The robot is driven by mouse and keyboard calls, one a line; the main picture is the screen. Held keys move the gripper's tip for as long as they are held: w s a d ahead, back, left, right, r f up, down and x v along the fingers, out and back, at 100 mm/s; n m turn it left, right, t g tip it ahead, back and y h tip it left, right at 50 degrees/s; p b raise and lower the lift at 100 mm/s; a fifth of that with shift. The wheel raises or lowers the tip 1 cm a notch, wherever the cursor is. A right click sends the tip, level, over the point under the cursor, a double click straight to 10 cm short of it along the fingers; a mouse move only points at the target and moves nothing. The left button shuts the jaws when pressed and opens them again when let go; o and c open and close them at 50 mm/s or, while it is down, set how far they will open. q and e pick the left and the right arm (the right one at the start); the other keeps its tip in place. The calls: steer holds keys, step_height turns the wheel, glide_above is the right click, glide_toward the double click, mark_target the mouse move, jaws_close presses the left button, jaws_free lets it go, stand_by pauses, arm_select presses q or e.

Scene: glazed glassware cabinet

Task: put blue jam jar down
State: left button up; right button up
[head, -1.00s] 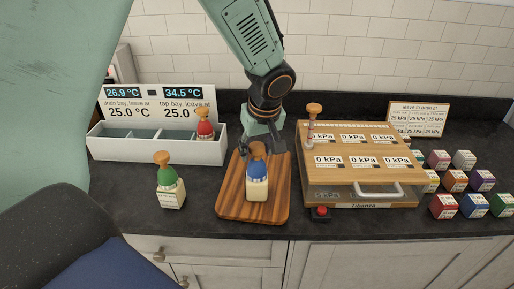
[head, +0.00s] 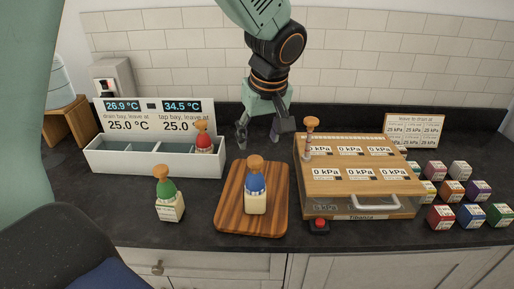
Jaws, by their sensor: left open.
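The blue jam jar (head: 256,194) stands upright on the wooden board (head: 231,212) in the middle of the counter. It has a blue upper part, a cream lower part and a brown knob on top. My left gripper (head: 259,139) is open and empty above and behind the board, apart from the jar. My right gripper is not in view.
A white divided tray (head: 150,168) with a red-topped jar (head: 204,138) stands at the left. A green-topped jar (head: 168,198) stands left of the board. A wooden-topped box (head: 357,177) and a red button (head: 319,226) are at the right. Several coloured blocks (head: 440,217) lie farther right.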

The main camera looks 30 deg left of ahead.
arm_select(q)
steer(key=s+d+f+m+h, duration=0.15)
steer(key=s+f, duration=0.25)
steer(key=f, duration=0.4)
steer(key=s+d+f+m+g+h, duration=0.1)
steer(key=s+d+f+m, duration=0.25)
steer(key=f, duration=0.55)
steer(key=s+d+f+m+h, duration=0.1)
steer(key=s+f, duration=0.4)
steer(key=f, duration=0.3)
steer(key=s+f+m+g, duration=0.1)
steer(key=s+f+m, duration=0.3)
steer(key=s, duration=1.3)
step_height(320, 180, down, 4)
steer(key=shift+a+f+y, duration=0.15)
steer(key=shift+f+y, duration=0.05)
steer(key=shift+y, duration=0.15)
steer(key=shift+s, duration=0.1)
steer(key=shift+s, duration=0.15)
